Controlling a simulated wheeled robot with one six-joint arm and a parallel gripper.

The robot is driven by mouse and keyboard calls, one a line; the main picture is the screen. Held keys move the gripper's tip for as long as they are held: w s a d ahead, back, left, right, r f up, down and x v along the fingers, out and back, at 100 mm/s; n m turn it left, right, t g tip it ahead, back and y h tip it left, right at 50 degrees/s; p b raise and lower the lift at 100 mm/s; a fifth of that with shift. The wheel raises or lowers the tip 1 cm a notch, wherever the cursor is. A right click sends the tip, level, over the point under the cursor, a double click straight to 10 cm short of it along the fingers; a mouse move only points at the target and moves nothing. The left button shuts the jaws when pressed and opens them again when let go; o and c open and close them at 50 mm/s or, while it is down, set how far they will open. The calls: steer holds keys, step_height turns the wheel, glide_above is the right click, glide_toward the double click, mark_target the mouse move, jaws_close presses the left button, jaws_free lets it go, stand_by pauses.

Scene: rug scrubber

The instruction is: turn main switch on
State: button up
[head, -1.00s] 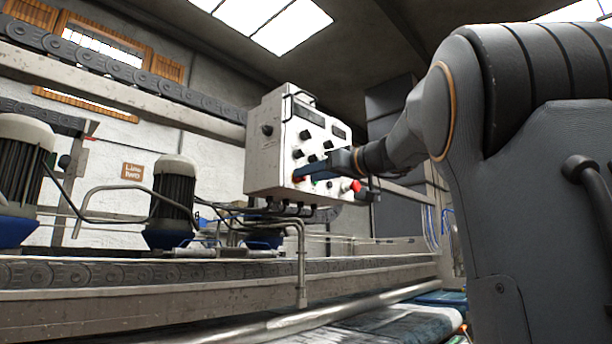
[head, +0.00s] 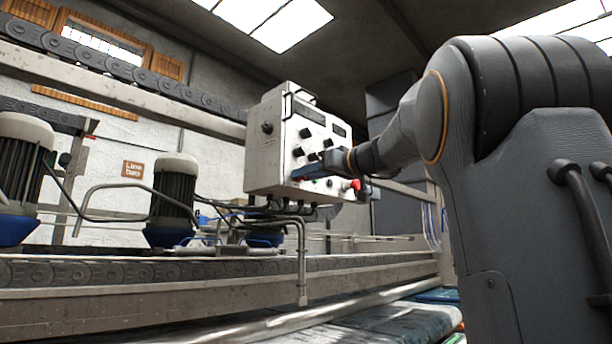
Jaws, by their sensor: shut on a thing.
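The white control box (head: 273,160) hangs at mid-picture in the head view. Its front panel carries several black knobs (head: 304,134) and a red button (head: 355,184) at the lower right. Another dark knob (head: 267,128) sits on its left side face. My gripper (head: 299,175), with blue fingers, reaches in from the right across the lower panel. It is shut on a switch at the panel's lower left. The fingers hide this switch, so its position cannot be told. No label shows which control is the main switch.
Cables and a bent metal pipe (head: 302,265) run below the box. Motors with white caps (head: 175,190) stand along the machine to the left. A conveyor rail (head: 180,270) crosses below. Open air lies in front of the panel.

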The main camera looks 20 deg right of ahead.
steer(key=shift+a+m+p, duration=0.1)
steer(key=shift+m+p, duration=0.2)
steer(key=shift+m, duration=7.5)
steer(key=o, duration=1)
steer(key=shift+o, duration=0.2)
steer(key=shift+s, duration=0.1)
